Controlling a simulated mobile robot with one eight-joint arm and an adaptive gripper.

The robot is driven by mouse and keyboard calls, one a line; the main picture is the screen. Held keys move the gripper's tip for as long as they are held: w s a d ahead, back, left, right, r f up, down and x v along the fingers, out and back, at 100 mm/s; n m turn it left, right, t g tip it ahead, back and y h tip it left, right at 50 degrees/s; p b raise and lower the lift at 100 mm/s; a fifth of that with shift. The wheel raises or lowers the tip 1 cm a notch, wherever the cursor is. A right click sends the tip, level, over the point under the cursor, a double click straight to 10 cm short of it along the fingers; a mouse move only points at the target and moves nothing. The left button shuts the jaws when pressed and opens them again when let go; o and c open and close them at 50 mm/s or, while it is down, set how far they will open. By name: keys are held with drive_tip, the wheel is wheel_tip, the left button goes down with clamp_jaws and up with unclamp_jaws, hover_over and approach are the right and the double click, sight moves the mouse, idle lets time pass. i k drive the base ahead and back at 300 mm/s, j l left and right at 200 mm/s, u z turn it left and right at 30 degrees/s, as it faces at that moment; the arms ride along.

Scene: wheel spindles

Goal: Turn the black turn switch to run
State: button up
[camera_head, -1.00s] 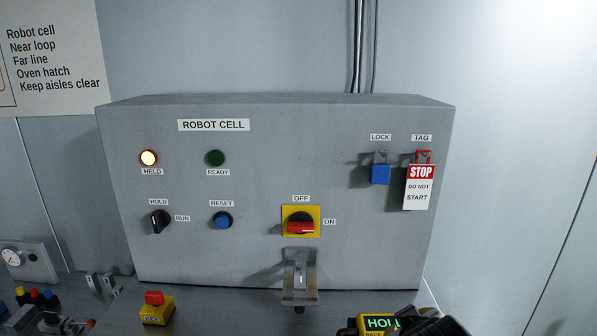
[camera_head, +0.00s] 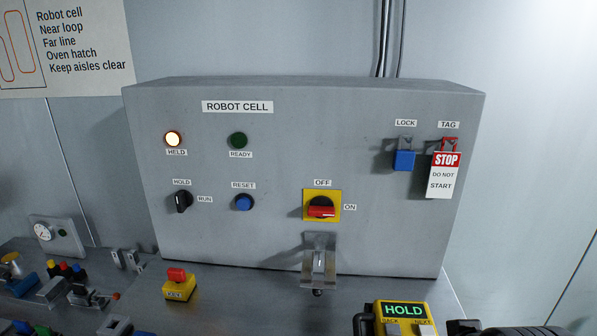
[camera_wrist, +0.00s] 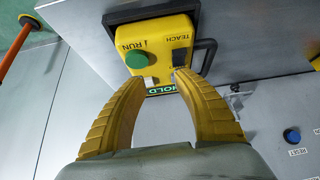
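The black turn switch (camera_head: 181,201) is on the grey ROBOT CELL panel (camera_head: 290,120), low on its left side. HOLD is printed above it and RUN to its right. Its grip stands about upright, toward HOLD. The turn switch is not visible in the wrist view. In the head view my fingers are not visible.
The blue reset button (camera_head: 244,202), red-handled isolator (camera_head: 321,207), blue padlock (camera_head: 403,160) and STOP tag (camera_head: 444,176) are on the panel. A bracket (camera_head: 319,262) projects below. The pendant (camera_head: 405,315) and a yellow box with a red button (camera_head: 179,285) are on the bench.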

sight(184, 199)
drive_tip(key=u, duration=1.3)
